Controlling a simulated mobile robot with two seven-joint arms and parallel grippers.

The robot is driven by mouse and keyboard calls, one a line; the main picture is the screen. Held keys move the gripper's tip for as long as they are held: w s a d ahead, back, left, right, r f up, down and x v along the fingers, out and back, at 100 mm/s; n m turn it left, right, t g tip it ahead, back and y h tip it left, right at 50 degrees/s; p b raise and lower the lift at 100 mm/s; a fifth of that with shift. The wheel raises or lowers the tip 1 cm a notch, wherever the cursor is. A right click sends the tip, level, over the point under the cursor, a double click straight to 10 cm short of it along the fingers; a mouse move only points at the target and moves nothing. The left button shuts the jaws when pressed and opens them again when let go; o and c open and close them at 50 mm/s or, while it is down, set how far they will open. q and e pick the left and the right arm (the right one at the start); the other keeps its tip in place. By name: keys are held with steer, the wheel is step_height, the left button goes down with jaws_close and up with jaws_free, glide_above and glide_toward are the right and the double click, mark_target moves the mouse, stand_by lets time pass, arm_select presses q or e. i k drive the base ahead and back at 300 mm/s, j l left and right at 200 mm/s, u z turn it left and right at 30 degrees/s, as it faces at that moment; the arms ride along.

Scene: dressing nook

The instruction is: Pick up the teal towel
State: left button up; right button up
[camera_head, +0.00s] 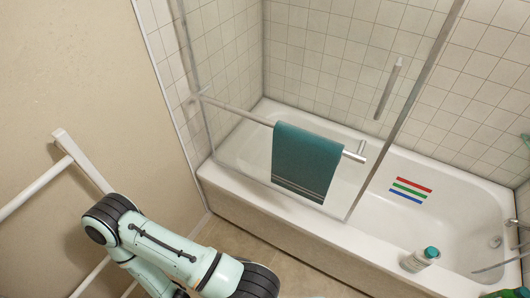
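The teal towel (305,160) hangs folded over a metal bar (238,112) on the glass screen of the bathtub, near the bar's right end. It has thin pale stripes near its lower edge. One of my arms reaches in at the lower left, below and to the left of the towel and apart from it. Neither gripper shows in the head view, so I cannot see their fingers.
The white bathtub (345,240) stands behind and below the towel. The glass screen has a vertical handle (388,89). A white rack (82,162) is on the left wall.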

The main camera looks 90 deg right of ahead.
mark_target(305, 163)
steer(key=z, duration=3.55)
